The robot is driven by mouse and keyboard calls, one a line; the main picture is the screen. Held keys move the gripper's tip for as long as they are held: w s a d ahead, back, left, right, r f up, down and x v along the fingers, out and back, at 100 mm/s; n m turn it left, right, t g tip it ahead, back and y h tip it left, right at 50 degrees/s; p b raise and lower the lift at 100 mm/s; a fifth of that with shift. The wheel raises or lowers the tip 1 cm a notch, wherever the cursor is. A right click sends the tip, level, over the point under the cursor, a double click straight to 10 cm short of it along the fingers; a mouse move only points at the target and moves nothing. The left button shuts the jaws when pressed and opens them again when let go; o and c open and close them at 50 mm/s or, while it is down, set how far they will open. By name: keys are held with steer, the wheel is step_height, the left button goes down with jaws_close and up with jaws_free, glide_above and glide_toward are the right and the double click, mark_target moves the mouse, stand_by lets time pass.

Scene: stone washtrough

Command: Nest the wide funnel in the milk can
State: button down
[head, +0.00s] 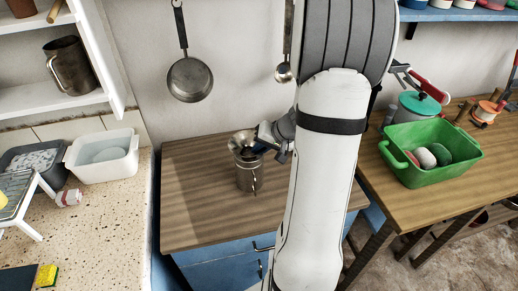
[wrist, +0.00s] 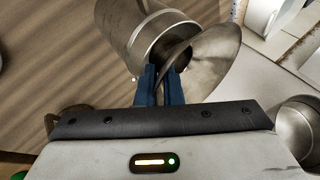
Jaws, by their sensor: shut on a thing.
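The milk can (head: 249,181) is a grey metal vessel standing upright on the wooden top of a blue cabinet. It also shows in the wrist view (wrist: 135,35), with part of its rim and mouth visible. The wide funnel (head: 239,143) is grey metal, with a flared cone seen at the can's mouth in the head view. In the wrist view its cone (wrist: 213,52) overlaps one side of the can's rim. My gripper (wrist: 164,75) is shut on the funnel's edge. The funnel's spout is hidden, so I cannot tell how far it sits inside the can.
The wooden top (head: 196,205) around the can is mostly clear. A pan (head: 189,80) and a ladle (head: 284,72) hang on the wall behind. A green basin (head: 448,165) stands on the right table. A white tub (head: 108,166) stands on the left stone counter.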

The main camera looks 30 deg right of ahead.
steer(key=c, duration=1.5)
jaws_free()
steer(key=o, duration=0.4)
steer(key=shift+s, duration=0.15)
steer(key=shift+o, duration=0.2)
steer(key=shift+f, duration=0.1)
steer(key=shift+a, duration=0.1)
steer(key=shift+r+p, duration=0.5)
steer(key=shift+r, duration=0.4)
steer(key=shift+r+p, duration=1.3)
steer(key=shift+r, duration=1.45)
